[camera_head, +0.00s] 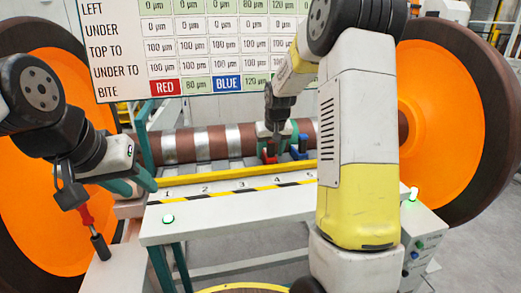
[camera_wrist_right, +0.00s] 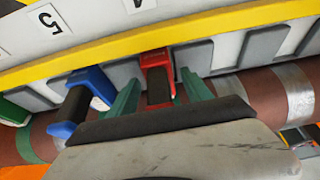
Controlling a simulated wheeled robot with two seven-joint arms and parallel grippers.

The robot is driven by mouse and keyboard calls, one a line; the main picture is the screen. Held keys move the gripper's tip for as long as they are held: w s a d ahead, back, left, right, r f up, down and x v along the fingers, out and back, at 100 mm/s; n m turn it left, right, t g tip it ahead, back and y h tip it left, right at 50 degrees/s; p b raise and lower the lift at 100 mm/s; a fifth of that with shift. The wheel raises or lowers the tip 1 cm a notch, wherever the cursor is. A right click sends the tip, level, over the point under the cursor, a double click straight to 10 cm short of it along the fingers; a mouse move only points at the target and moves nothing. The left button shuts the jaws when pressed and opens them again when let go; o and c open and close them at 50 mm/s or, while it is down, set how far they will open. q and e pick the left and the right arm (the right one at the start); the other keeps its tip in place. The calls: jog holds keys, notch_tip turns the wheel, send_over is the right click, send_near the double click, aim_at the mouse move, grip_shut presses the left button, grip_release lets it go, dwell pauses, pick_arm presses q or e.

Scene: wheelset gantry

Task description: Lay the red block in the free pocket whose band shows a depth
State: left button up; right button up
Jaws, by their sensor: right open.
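The red block (camera_head: 268,157) is at the rail behind label 4; it also shows in the wrist view (camera_wrist_right: 155,60). My right gripper (camera_wrist_right: 160,84) is open, with one teal finger on each side of the red block; whether they touch it is unclear. In the head view the right gripper (camera_head: 277,139) is partly hidden. A blue block (camera_head: 301,151) is to its right, also seen in the wrist view (camera_wrist_right: 92,85). My left gripper (camera_head: 134,183) is at the left; its jaw gap is unclear. The board (camera_head: 200,50) has a BITE row reading RED, 80 µm, BLUE, 120 µm.
A brown shaft with silver bands (camera_head: 190,148) runs behind the yellow rail (camera_head: 220,179). Orange wheels (camera_head: 440,120) stand at both ends. A red and black tool (camera_head: 88,216) is at the left. Grey pocket dividers (camera_wrist_right: 233,52) line the rail. A green part (camera_wrist_right: 10,110) is at the wrist view's edge.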

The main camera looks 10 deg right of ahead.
jog(key=shift+r, duration=0.1)
jog(key=v, duration=1.2)
jog(key=s+a+r+t+y, duration=0.1)
jog(key=s+a, duration=0.1)
jog(key=s, duration=1.2)
jog(key=s+a+r+y, duration=0.1)
jog(key=s+a, duration=0.2)
jog(key=s, duration=1.1)
jog(key=shift+s+r+t, duration=0.25)
jog(key=shift+s+t, duration=0.1)
jog(key=shift+t, duration=0.05)
